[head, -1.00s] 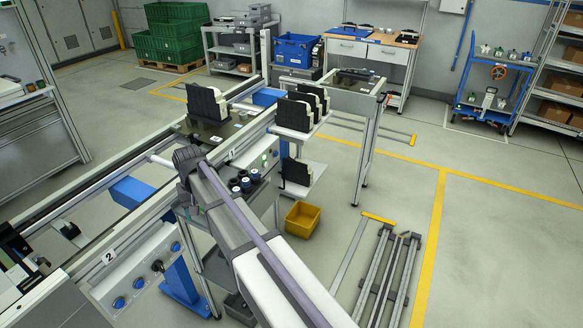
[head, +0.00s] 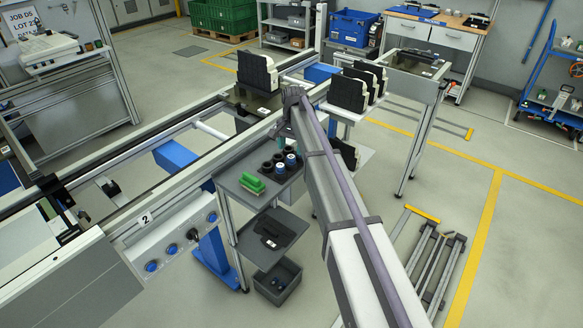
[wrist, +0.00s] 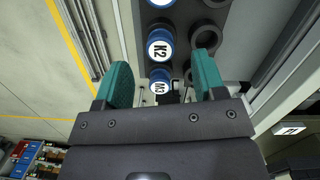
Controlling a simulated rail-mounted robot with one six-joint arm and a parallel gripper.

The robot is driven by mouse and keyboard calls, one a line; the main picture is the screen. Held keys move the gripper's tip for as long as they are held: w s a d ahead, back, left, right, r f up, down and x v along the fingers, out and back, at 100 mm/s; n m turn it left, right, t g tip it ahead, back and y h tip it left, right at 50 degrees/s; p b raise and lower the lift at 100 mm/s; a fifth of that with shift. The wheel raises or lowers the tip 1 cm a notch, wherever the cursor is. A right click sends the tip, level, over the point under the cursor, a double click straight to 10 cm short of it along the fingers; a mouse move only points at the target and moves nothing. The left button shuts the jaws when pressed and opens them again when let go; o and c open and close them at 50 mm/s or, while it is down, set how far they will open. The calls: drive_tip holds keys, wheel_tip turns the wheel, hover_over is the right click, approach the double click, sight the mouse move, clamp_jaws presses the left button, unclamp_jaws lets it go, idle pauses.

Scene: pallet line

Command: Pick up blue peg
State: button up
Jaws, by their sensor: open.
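Blue pegs with white labelled tops stand in black round holders on a grey shelf beside the line. In the wrist view one peg marked K2 (wrist: 160,45) lies between the two teal fingers. Another blue peg (wrist: 160,80) shows closer to the gripper body, and a third (wrist: 160,3) is cut by the top edge. Empty black holders stand to the right. My gripper (wrist: 162,62) is open, with clear space between each finger and the pegs. In the head view the blue pegs (head: 290,161) are just below the gripper, which my arm partly hides.
Black-and-white parts (head: 354,90) stand behind my arm. The rail frame runs along the left.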

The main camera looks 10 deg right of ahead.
sight(291, 156)
wheel_tip(291, 156, down, 5)
drive_tip(key=b, duration=0.5)
drive_tip(key=shift+f, duration=0.2)
drive_tip(key=shift+s+r, duration=0.1)
drive_tip(key=shift+r, duration=0.15)
drive_tip(key=c, duration=1)
wheel_tip(291, 156, up, 10)
drive_tip(key=p, duration=1)
drive_tip(key=shift+a, duration=0.1)
